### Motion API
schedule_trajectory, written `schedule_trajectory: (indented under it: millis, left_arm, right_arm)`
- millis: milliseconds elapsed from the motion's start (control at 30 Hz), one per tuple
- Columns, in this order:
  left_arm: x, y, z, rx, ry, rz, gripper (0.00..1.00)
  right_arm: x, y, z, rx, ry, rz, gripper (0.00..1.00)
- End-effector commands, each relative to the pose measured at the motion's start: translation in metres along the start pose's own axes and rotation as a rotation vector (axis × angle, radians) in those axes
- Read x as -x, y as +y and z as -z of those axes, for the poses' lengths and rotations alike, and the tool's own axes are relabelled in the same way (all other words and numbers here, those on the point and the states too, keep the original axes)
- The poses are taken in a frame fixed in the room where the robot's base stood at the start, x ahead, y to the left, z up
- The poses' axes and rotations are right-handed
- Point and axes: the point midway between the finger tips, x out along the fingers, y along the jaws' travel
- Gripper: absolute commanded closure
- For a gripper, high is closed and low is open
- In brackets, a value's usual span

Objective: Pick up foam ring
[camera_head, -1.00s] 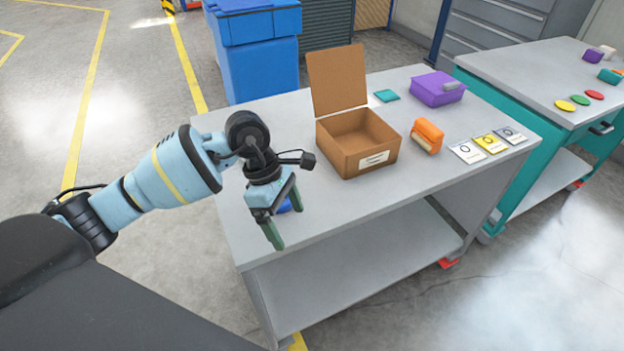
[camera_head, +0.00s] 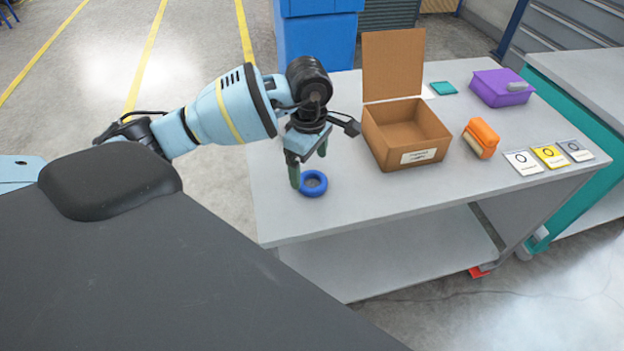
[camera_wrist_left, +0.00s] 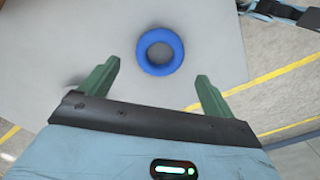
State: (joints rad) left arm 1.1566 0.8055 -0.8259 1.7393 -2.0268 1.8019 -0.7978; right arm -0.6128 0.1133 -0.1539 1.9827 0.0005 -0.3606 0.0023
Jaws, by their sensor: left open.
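A blue foam ring (camera_head: 313,190) lies flat on the grey table at its left end. It also shows in the left wrist view (camera_wrist_left: 144,60), where its hole shows the grey table top. My left gripper (camera_head: 308,168) is open, with green fingers pointing down, just behind and above the ring. In the left wrist view the fingertips (camera_wrist_left: 158,72) stand apart on either side of the ring's near edge, and nothing is between them. My right gripper is not in view.
An open cardboard box (camera_head: 410,160) with its lid raised stands right of the ring. An orange item (camera_head: 481,138), a purple case (camera_head: 502,88), a teal pad (camera_head: 444,88) and several cards (camera_head: 550,156) lie further right. The table's front left is clear.

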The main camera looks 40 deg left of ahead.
Motion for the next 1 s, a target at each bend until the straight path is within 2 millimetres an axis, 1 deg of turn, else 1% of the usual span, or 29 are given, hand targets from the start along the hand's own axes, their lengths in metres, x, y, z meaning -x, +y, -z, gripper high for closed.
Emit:
schedule_trajectory:
  millis: [133,300,400,600,633,900,1000]
  left_arm:
    - [-0.021,0.0,-0.001,0.001,0.0,0.003,0.11]
    - [-0.041,0.001,-0.001,0.001,0.0,0.0,0.11]
    - [-0.046,0.001,-0.001,0.0,0.0,0.001,0.11]
    - [-0.046,0.001,-0.001,-0.001,0.0,0.0,0.11]
    - [-0.046,0.001,-0.001,0.0,0.0,0.0,0.13]
    - [-0.046,0.001,-0.001,0.0,0.0,-0.001,0.48]
    - [-0.046,0.001,-0.001,0.0,0.0,-0.001,0.59]
  right_arm:
    - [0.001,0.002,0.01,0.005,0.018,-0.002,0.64]
    - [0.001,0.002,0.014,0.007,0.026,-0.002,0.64]
    - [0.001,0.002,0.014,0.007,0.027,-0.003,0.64]
    - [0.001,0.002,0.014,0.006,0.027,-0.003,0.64]
    - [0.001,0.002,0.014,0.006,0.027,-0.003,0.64]
    - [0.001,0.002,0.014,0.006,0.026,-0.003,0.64]
    - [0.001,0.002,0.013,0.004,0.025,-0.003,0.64]
